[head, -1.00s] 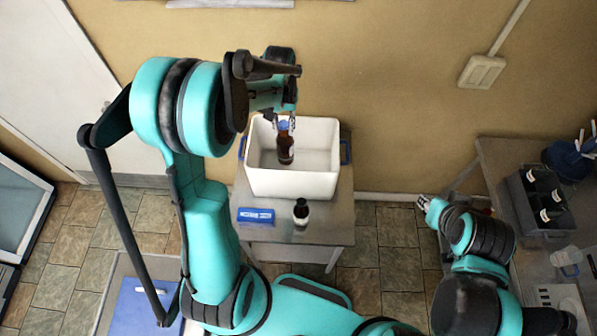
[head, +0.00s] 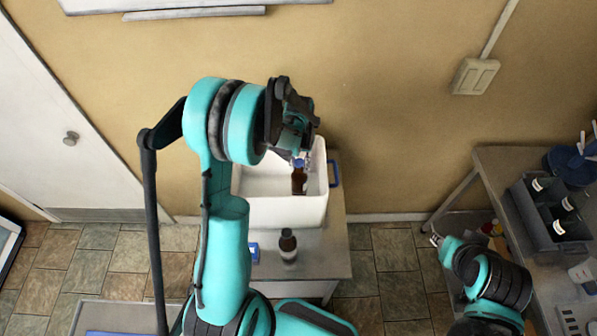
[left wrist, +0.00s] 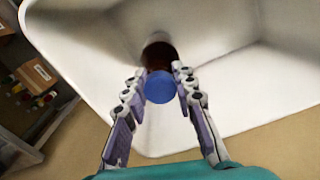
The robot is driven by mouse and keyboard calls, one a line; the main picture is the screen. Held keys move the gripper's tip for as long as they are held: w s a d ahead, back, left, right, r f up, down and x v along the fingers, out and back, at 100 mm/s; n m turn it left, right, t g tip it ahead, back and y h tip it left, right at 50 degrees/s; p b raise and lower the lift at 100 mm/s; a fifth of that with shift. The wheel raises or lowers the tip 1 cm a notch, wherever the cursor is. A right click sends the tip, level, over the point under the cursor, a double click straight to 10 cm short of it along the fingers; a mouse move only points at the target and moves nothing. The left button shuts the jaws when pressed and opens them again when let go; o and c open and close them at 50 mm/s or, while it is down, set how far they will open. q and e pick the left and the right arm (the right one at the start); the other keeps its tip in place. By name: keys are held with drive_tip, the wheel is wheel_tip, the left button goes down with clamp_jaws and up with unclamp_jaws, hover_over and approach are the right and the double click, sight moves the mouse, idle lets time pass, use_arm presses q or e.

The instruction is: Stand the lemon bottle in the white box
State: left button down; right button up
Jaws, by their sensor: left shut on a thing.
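A brown bottle (head: 299,182) with a blue cap (left wrist: 160,87) is upright, or nearly so, inside the white box (head: 278,212), toward its right side. I cannot read its label, nor tell whether its base touches the box floor. My left gripper (head: 301,161) is above it, shut on its top; in the left wrist view its fingers (left wrist: 158,82) lie on both sides of the cap. My right gripper (head: 436,240) is low at the right, away from the box; its fingers are too small to read.
The box stands on a small table (head: 325,262). A second dark bottle (head: 288,245) stands in front of the box, beside a blue pack (head: 254,252) mostly hidden by my left arm. A grey crate (head: 550,215) with several bottles is on the right counter (head: 500,165).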

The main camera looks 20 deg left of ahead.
sight(299, 171)
use_arm(q)
drive_tip(key=shift+f, duration=0.4)
wheel_tip(299, 171, down, 2)
drive_tip(key=shift+f, duration=0.4)
drive_tip(key=shift+s+f, duration=0.1)
drive_tip(key=c, duration=1.2)
unclamp_jaws()
